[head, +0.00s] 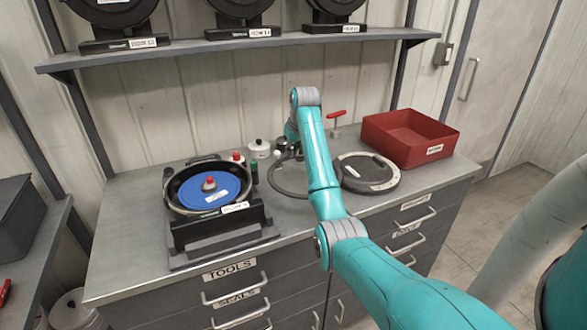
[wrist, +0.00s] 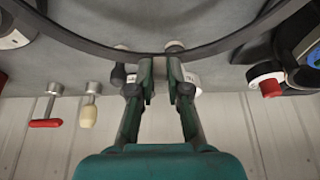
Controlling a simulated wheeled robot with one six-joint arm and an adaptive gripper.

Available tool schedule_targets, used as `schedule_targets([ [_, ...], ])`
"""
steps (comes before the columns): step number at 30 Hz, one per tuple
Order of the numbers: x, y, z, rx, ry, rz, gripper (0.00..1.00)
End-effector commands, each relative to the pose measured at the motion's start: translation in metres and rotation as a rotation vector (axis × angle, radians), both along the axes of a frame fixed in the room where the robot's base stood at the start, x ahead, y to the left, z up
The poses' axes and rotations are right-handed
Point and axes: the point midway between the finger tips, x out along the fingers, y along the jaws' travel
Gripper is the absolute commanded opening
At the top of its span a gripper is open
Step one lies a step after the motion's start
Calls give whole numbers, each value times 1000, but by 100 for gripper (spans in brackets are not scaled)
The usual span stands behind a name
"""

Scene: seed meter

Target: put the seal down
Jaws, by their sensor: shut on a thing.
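The seal is a thin dark ring (head: 271,180) at the middle of the grey counter, partly hidden behind my arm in the head view. In the wrist view the seal (wrist: 100,45) curves across the top, and my gripper (wrist: 160,68) is shut on its near edge. The seed meter (head: 210,188), with a blue disc and red knob, sits on a black stand left of the seal.
A round grey-black lid (head: 367,172) lies right of the seal. A red bin (head: 410,138) stands at the back right. A red T-handle tool (head: 336,115), a white-lidded pot (head: 259,148) and small bottles are behind. A shelf (head: 240,45) overhangs the back. The counter's front left is clear.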

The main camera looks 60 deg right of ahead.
Motion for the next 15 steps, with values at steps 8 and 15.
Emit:
schedule_targets([
  [8,0,0,-39,0,0,0,0],
  [15,0,0,-67,2,2,0,0],
])
